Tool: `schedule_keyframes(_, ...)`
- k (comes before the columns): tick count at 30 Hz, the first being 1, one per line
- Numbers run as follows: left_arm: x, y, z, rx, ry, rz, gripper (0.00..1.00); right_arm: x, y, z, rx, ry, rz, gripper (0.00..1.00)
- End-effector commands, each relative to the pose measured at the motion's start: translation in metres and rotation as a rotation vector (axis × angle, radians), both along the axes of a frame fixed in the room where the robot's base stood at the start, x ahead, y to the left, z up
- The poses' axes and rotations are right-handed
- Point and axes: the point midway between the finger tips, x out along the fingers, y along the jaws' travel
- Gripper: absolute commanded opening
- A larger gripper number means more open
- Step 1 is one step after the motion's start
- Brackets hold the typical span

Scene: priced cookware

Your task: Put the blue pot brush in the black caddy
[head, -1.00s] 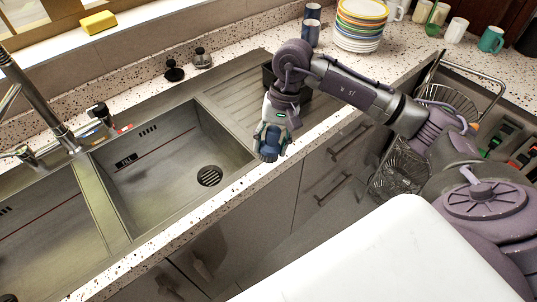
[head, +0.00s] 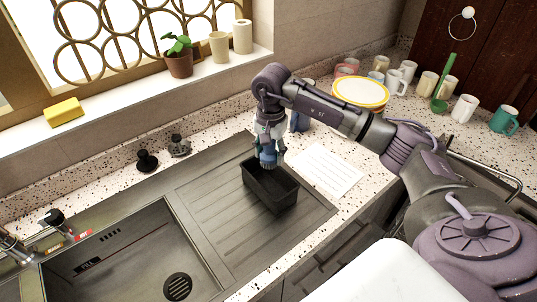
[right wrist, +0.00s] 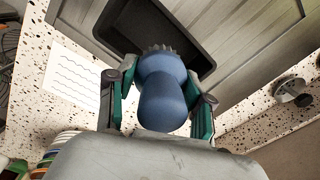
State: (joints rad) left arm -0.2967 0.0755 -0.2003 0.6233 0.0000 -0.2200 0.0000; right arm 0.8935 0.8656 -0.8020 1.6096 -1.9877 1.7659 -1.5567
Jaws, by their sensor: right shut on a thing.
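The blue pot brush (right wrist: 162,95) is held between the two fingers of my right gripper (right wrist: 160,112), its dark bristles pointing away from the wrist. In the head view the brush (head: 268,157) hangs bristles down under my right gripper (head: 270,140), at the back end of the black caddy. The black caddy (head: 275,205) is an open rectangular box standing on the ribbed drainboard. In the right wrist view the caddy (right wrist: 125,25) lies just beyond the bristles. I cannot tell whether the bristles are below its rim. My left gripper is not in view.
The sink basin (head: 130,262) is left of the drainboard (head: 215,205). Two dark stoppers (head: 147,161) stand behind it. A lined paper (head: 325,171) lies right of the caddy. Plates (head: 360,93) and several mugs stand at the back right.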

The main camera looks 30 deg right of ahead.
Motion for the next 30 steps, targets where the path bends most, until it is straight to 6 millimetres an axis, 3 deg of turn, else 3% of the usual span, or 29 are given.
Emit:
schedule_keyframes(8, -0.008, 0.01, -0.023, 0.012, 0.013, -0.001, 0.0, 0.0, 0.0, -0.039, 0.001, 0.0, 0.001, 0.17)
schedule_keyframes(18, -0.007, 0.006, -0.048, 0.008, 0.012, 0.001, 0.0, -0.001, 0.001, -0.086, 0.003, 0.001, 0.001, 0.17)
schedule_keyframes(24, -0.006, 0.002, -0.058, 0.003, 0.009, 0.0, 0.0, -0.001, 0.0, -0.106, 0.001, 0.0, 0.001, 0.17)
schedule_keyframes(30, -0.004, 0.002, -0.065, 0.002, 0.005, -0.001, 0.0, 0.0, 0.0, -0.111, 0.001, -0.003, 0.002, 0.17)
